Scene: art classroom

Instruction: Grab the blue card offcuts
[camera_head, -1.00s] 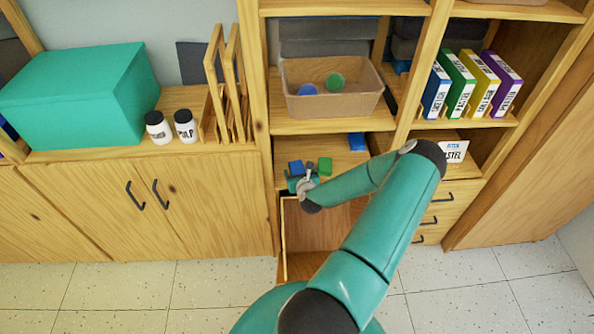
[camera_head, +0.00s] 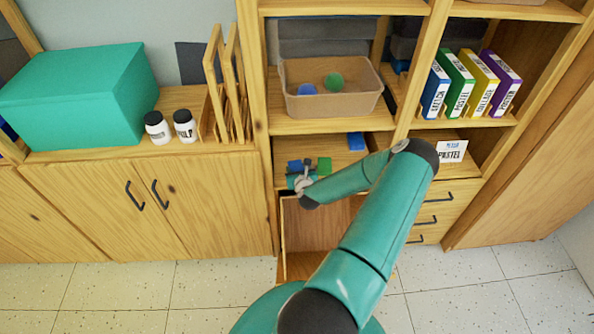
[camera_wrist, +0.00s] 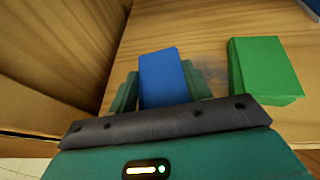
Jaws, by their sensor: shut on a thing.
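The blue card offcuts (camera_wrist: 162,75) show as a blue block between the two fingers of my gripper (camera_wrist: 162,88) in the wrist view. My gripper is shut on them, a finger against each side. In the head view my gripper (camera_head: 301,178) is at the front of the shelf below the tan bin, and the blue card offcuts (camera_head: 294,165) show just behind it. The lower part of the offcuts is hidden by the gripper body.
A green block (camera_wrist: 262,68) stands close to the right of my gripper. Another blue block (camera_head: 356,141) lies farther back on the shelf (camera_head: 330,150). A wooden side wall (camera_wrist: 60,50) is close on the left. A tan bin (camera_head: 330,103) sits on the shelf above.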

